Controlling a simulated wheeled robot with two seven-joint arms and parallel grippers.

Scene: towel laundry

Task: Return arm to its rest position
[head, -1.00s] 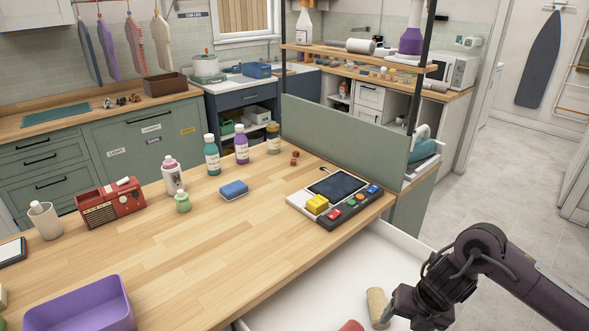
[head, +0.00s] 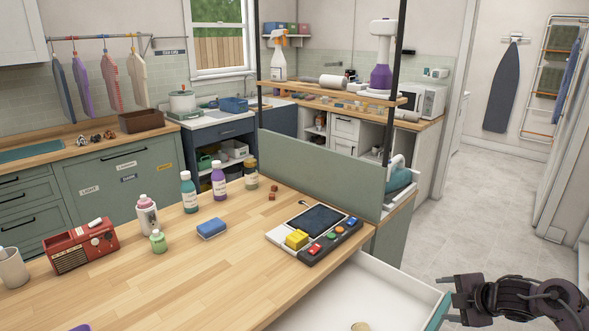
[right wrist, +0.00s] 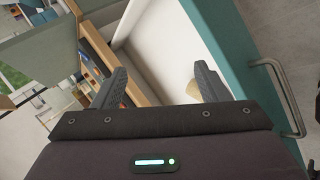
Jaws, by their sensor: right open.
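My right gripper (head: 443,299) is at the lower right of the head view, beside the teal front of an open drawer (head: 345,290). Its two fingers are apart with nothing between them. In the right wrist view the open fingers (right wrist: 160,78) show above the drawer's white inside and its teal front (right wrist: 222,35). A tan rolled object (head: 360,326) lies in the drawer, cut off by the lower edge of the head view. In the right wrist view it is partly hidden behind a finger (right wrist: 192,88). My left gripper is not in view.
The wooden table (head: 150,290) holds a control panel (head: 320,232), a blue sponge (head: 211,228), several bottles and a red radio (head: 80,246). A green divider (head: 320,175) stands behind the panel. Open floor (head: 480,200) lies beyond my right arm.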

